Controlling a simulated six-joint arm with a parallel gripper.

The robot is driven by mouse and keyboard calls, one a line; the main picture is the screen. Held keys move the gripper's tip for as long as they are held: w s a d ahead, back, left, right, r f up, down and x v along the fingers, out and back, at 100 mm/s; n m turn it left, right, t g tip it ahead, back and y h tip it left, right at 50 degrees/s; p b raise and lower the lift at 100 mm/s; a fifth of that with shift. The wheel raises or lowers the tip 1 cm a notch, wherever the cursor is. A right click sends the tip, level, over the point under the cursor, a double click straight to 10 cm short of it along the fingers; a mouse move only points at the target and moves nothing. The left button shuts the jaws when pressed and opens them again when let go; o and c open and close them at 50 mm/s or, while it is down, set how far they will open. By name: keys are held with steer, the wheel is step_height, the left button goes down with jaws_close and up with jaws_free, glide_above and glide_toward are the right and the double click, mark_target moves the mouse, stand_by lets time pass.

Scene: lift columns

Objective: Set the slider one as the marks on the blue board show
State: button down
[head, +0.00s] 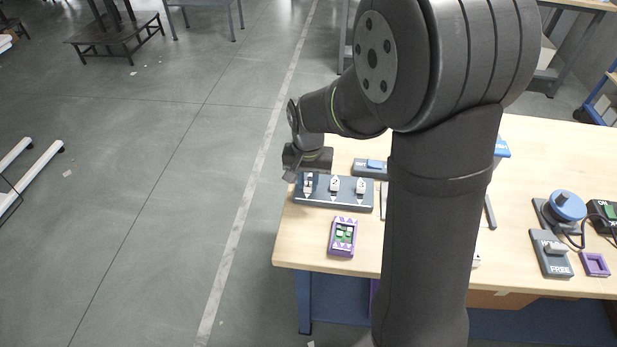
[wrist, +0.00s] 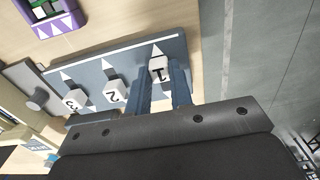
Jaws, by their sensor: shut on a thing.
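A slate-blue slider panel (head: 346,204) lies on the table's left part, with three white numbered knobs in a row. It also shows in the wrist view (wrist: 135,62), with white arrowheads by the knobs and a white line along one edge. Slider one's knob (wrist: 158,69), marked 1, is between the two fingers of my gripper (wrist: 162,88), which is shut on it. Knob 2 (wrist: 115,92) and knob 3 (wrist: 76,100) stand beside it, free of the gripper. In the head view my gripper (head: 308,176) is over the panel's left end. A separate blue board with marks cannot be made out.
A purple-framed box with green parts (head: 343,237) lies in front of the panel. A grey block with a blue top (head: 370,167) is behind it. A blue round knob (head: 566,206) and a grey FREE block (head: 551,254) are at the right. My arm hides the table's middle.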

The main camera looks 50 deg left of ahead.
mark_target(308, 185)
steer(key=c, duration=1.3)
jaws_free()
steer(key=shift+s+d, duration=0.15)
steer(key=shift+s, duration=0.05)
steer(key=shift+r, duration=0.2)
step_height(308, 185, up, 17)
steer(key=shift+f, duration=0.1)
